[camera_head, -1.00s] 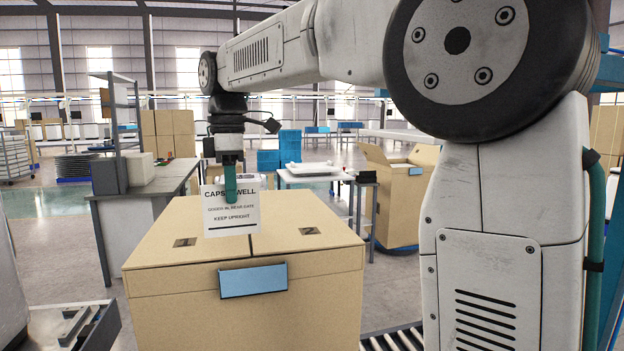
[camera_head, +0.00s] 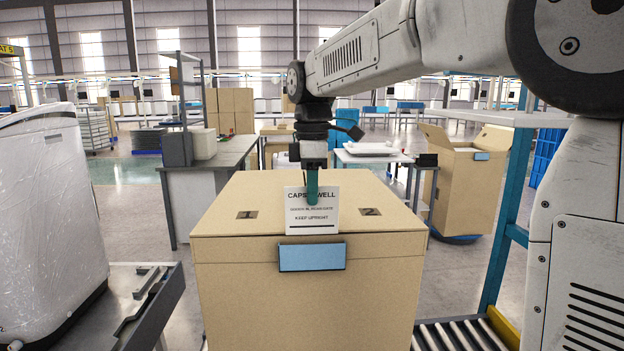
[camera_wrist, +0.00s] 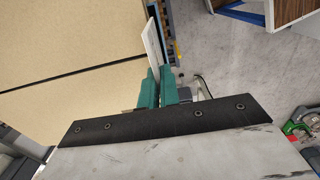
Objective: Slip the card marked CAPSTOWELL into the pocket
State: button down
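The white card (camera_head: 325,222), printed CAPS...WELL with part of the word behind a finger, is upright in front of the box's upper front edge. My gripper (camera_head: 312,198) is shut on its upper middle with teal fingers. The wrist view shows the card (camera_wrist: 152,42) edge-on between the fingers (camera_wrist: 158,80). The blue pocket (camera_head: 311,257) is on the box's front face. The card's lower edge appears just above the pocket's top, roughly centred over it. I cannot tell the depth gap between them.
The cardboard box (camera_head: 240,290) has flaps marked 1 and 2 and stands by a roller conveyor (camera_head: 460,335). A grey tray (camera_head: 150,300) and a plastic-wrapped load (camera_head: 50,220) are at left. Another open box (camera_head: 470,195) stands behind at right.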

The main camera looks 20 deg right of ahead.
aim_at(312, 234)
jog(key=shift+f, duration=3.6)
jog(key=shift+s+f, duration=0.1)
jog(key=c, duration=1.6)
grip_release()
jog(key=shift+s, duration=0.1)
jog(key=shift+o, duration=0.2)
jog(key=c, duration=0.3)
jog(key=shift+o, duration=0.2)
